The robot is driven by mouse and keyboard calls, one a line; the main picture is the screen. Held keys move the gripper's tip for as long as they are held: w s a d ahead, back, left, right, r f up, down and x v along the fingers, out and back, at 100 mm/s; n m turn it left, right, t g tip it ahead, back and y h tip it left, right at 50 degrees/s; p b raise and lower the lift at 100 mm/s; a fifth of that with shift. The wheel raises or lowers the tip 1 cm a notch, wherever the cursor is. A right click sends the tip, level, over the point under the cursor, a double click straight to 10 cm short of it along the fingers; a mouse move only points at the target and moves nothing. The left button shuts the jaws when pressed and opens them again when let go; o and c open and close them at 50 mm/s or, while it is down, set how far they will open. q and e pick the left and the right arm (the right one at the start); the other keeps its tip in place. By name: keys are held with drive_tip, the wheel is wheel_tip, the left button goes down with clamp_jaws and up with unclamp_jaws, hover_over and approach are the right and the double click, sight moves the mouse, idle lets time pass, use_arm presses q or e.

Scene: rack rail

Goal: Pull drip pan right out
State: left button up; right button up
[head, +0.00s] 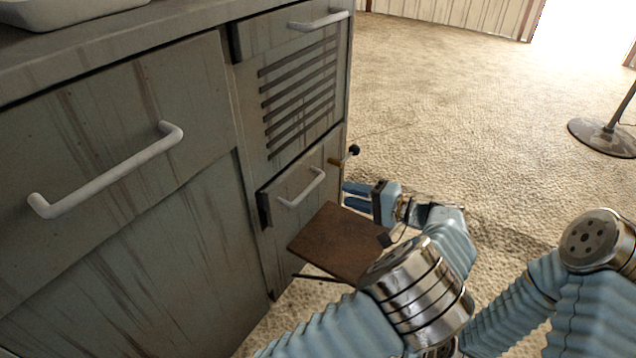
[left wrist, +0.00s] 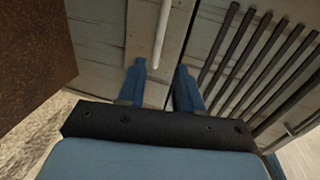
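A small low drawer front (head: 297,190) with a white bar handle (head: 302,188) is on the lower right of the grey streaked cabinet; I cannot tell for sure that it is the drip pan. A dark gap shows at its left edge. My left gripper (head: 348,197) is just right of this drawer, fingers pointing toward the cabinet. In the left wrist view its two blue fingers (left wrist: 160,80) are apart and nothing is between them. A white handle end (left wrist: 159,40) lies just ahead of the gap between the fingertips. My right gripper is out of view.
A rusty brown plate (head: 335,240) stands out below the drawer, close to my left arm; it also shows in the left wrist view (left wrist: 35,60). A black-knobbed lever (head: 350,152) sticks out at the cabinet corner. Carpet (head: 450,100) to the right is clear up to a stand base (head: 603,138).

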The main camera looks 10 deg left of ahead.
sight(314, 186)
use_arm(q)
drive_tip(key=b+x, duration=0.1)
drive_tip(key=x, duration=1.1)
drive_tip(key=shift+f, duration=0.15)
drive_tip(key=shift+s, duration=0.1)
clamp_jaws()
